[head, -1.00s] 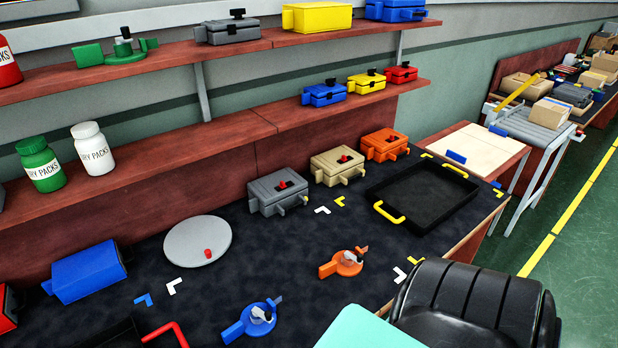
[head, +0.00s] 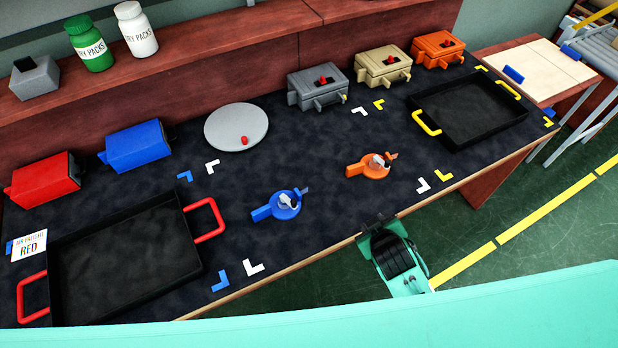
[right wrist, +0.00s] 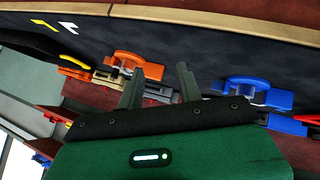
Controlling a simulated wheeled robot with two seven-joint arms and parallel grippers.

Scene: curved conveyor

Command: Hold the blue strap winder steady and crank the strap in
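The blue strap winder (head: 287,204) lies on the dark mat near the middle of the bench, its handle pointing left and a grey-white part on top. It also shows in the right wrist view (right wrist: 250,92). A similar orange winder (head: 368,170) lies to its right and also shows in the right wrist view (right wrist: 138,66). My right gripper (head: 376,221) is at the bench's front edge, to the right of the blue winder and apart from it. In the right wrist view its two fingers (right wrist: 160,88) are spread with nothing held between them. My left gripper is out of view.
A black tray with red handles (head: 130,262) is at left; one with yellow handles (head: 470,112) is at right. A grey disc (head: 237,127) with a red knob lies behind the winders. Several coloured boxes line the back. The mat around the blue winder is clear.

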